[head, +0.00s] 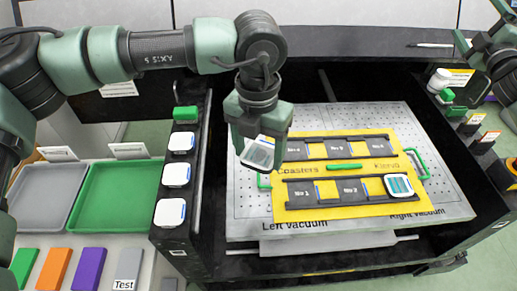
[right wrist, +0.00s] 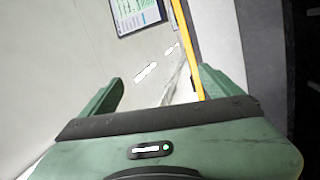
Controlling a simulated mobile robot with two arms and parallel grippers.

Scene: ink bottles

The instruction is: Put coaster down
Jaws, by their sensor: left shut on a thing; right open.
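My left gripper (head: 258,138) is shut on a white-edged coaster (head: 259,153) with a teal and grey face. It holds the coaster tilted, near the left edge of the yellow fixture board (head: 330,207). Another coaster (head: 398,185) lies at the right end of the board's front row of labelled slots. The front-row slots left of it look empty, as do the back-row slots. My right gripper (right wrist: 160,95) is open and empty in the right wrist view, with its two green fingers apart.
The board sits on a perforated metal plate (head: 243,205) marked left and right vacuum. A black rack (head: 155,237) with several white-topped items stands to the left. A green tray (head: 119,200) and a grey tray (head: 48,195) lie farther left. Coloured blocks (head: 55,268) line the front left.

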